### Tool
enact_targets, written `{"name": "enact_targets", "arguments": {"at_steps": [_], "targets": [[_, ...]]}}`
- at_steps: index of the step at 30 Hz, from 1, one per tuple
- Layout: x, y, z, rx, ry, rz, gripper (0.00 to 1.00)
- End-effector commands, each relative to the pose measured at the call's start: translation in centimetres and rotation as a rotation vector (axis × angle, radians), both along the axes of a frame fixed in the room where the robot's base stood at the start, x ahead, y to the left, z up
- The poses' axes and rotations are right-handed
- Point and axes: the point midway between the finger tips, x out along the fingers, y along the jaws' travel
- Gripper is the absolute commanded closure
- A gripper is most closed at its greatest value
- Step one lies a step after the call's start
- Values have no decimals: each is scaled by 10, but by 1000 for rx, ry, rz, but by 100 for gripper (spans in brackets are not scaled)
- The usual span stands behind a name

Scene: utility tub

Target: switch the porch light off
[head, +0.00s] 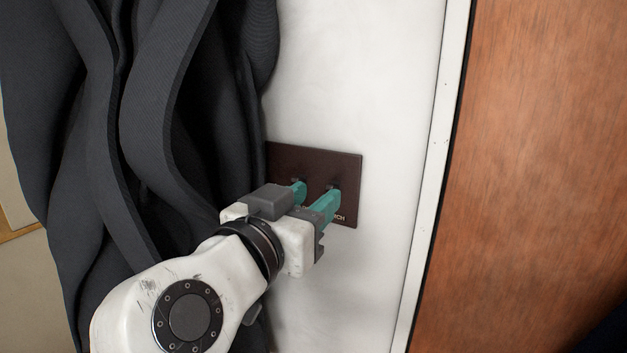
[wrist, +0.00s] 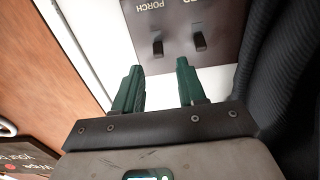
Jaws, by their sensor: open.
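A dark brown switch plate (head: 345,165) is on the white wall; it also shows in the wrist view (wrist: 225,15). It has two dark toggles side by side. The porch toggle (wrist: 157,47) is beside the PORCH label in the wrist view, at left; the label is partly covered in the head view. The other toggle (wrist: 199,40) is to its right, its label cut off. My gripper (head: 317,192) is open and empty, close before the plate. In the wrist view its teal fingers (wrist: 159,66) spread to either side of the porch toggle's line. Contact cannot be told.
A dark grey curtain (head: 160,110) hangs close along the plate's left side in the head view. A white trim strip (head: 430,180) and a brown wooden panel (head: 545,170) stand to the right. The white wall (head: 350,70) above the plate is bare.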

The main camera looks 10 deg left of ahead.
Motion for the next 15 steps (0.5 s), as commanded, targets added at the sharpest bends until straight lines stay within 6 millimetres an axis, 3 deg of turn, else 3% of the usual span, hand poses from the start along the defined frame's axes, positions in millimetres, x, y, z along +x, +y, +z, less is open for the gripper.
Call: {"name": "enact_targets", "arguments": {"at_steps": [6, 15], "targets": [[26, -9, 0, 0, 2, 0, 60], [34, -12, -1, 0, 1, 1, 60]]}}
